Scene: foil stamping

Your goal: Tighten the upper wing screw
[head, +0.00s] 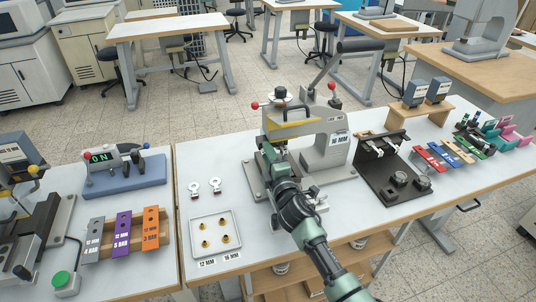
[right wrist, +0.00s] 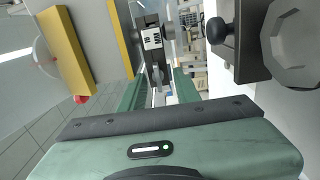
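The grey stamping press (head: 328,155) stands in the middle of the table. My right gripper (head: 268,163) is at its front left side, below the press head. In the right wrist view its two green fingers (right wrist: 157,92) are apart, with a narrow grey part (right wrist: 157,76) visible in the gap. I cannot tell whether they touch it or whether it is the upper wing screw. A dark block with a white number label (right wrist: 152,38) is just beyond the fingertips, and a black knob (right wrist: 216,30) is to its right. My left gripper is not in view.
A white tray (head: 238,247) with several brass pieces and two small ring-topped parts (head: 215,186) lie left of the press. A black fixture (head: 364,171) stands on its right. The press lever (head: 325,66) rises above it. Clear tabletop (head: 218,158) lies at the back left.

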